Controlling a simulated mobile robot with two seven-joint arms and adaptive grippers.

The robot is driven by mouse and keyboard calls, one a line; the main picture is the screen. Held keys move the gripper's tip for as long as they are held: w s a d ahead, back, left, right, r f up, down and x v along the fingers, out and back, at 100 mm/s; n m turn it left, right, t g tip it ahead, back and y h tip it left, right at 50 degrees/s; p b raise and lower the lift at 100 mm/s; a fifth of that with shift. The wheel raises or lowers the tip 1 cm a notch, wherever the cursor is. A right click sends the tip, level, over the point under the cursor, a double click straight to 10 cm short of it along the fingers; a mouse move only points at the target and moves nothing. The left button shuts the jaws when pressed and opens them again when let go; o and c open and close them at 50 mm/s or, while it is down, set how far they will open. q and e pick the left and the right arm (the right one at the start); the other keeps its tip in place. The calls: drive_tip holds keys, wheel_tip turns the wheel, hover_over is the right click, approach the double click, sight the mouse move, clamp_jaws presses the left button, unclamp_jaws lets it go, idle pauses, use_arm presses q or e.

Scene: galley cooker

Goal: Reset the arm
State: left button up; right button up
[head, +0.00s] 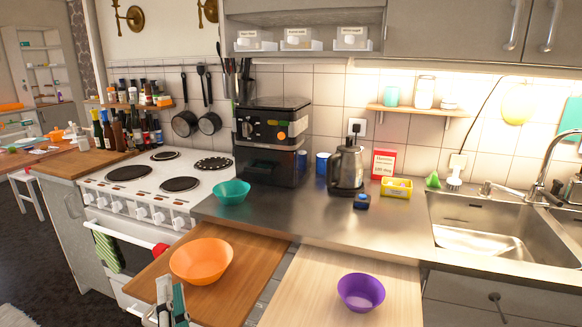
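My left gripper (172,293) shows at the bottom edge of the head view, in front of the brown wooden board. Its two fingers point up and appear close together; from this angle I cannot tell whether they are apart or shut. I see nothing held between them. An orange bowl (201,261) sits on the brown board (258,244), just beyond and to the right of the gripper, apart from it. My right gripper is not in view.
A purple bowl (361,292) sits on a pale board (300,290). A teal bowl (232,192) stands near the coffee machine (273,140). The white cooker (150,185) is left, the sink (480,240) right.

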use_arm(q)
drive_tip(key=s+d+f+m+g+h, duration=0.15)
drive_tip(key=d+f+m+h, duration=0.25)
drive_tip(key=f+m+h, duration=0.55)
drive_tip(key=s+d+f+m+g+h, duration=0.15)
drive_tip(key=d+f+m+h, duration=0.35)
drive_tip(key=f+m, duration=0.9)
drive_tip(key=s+a+f+m+g+y, duration=0.1)
drive_tip(key=s+a+f+m+g, duration=0.2)
drive_tip(key=f, duration=0.5)
drive_tip(key=s+a+f+m+g+y, duration=0.2)
drive_tip(key=s+a+f+m+g, duration=0.1)
drive_tip(key=s+f, duration=0.4)
wheel_tip(320, 180, down, 2)
drive_tip(key=a+m, duration=0.1)
drive_tip(key=a, duration=0.1)
drive_tip(key=shift+a+f, duration=0.15)
drive_tip(key=shift+a, duration=0.15)
